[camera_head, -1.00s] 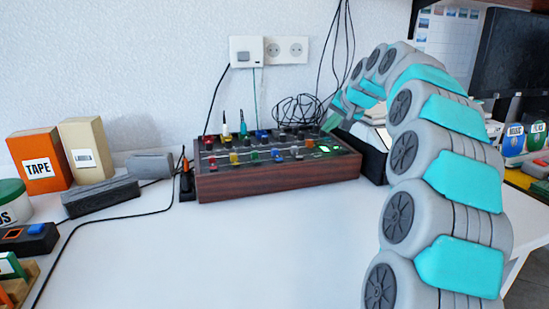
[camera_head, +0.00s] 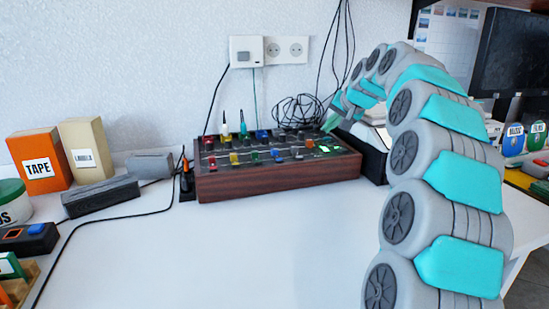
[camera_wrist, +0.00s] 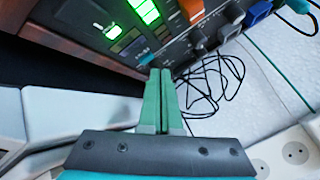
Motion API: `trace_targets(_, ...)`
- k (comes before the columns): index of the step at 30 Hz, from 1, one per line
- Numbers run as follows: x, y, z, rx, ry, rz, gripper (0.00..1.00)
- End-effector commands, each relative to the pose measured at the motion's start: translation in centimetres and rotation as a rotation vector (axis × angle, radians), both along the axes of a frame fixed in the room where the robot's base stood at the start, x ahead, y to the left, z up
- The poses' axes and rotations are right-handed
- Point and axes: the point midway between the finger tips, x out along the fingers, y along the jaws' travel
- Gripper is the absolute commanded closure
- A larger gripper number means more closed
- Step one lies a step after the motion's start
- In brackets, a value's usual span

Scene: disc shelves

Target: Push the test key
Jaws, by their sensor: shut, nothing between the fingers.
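The wooden-sided control panel (camera_head: 278,182) stands on the white table against the wall, with coloured knobs and lit green parts at its right end. In the wrist view a lit green key with a white symbol (camera_wrist: 107,30) sits beside a green bar display (camera_wrist: 146,10). No label reading "test" is legible, so I cannot tell which control is the test key. My gripper (camera_wrist: 160,72) is shut and empty, its green fingers together. Its tips are by the panel's back right edge, near small dark knobs; contact cannot be told. In the head view my gripper (camera_head: 327,128) is small there.
Black cables (camera_head: 298,111) lie coiled behind the panel below the wall sockets (camera_head: 287,50). An orange TAPE box (camera_head: 40,162) and a beige box (camera_head: 85,150) stand at left. A black cable crosses the table at left. The table in front of the panel is clear.

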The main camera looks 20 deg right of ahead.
Motion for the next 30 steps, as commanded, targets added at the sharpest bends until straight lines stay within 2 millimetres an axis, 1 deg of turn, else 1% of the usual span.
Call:
trace_targets(9, 0.0, 0.0, -0.9, 0.0, 0.002, 0.001, 1.0)
trace_targets(30, 0.0, 0.0, -1.3, 0.0, 0.0, 0.0, 1.0)
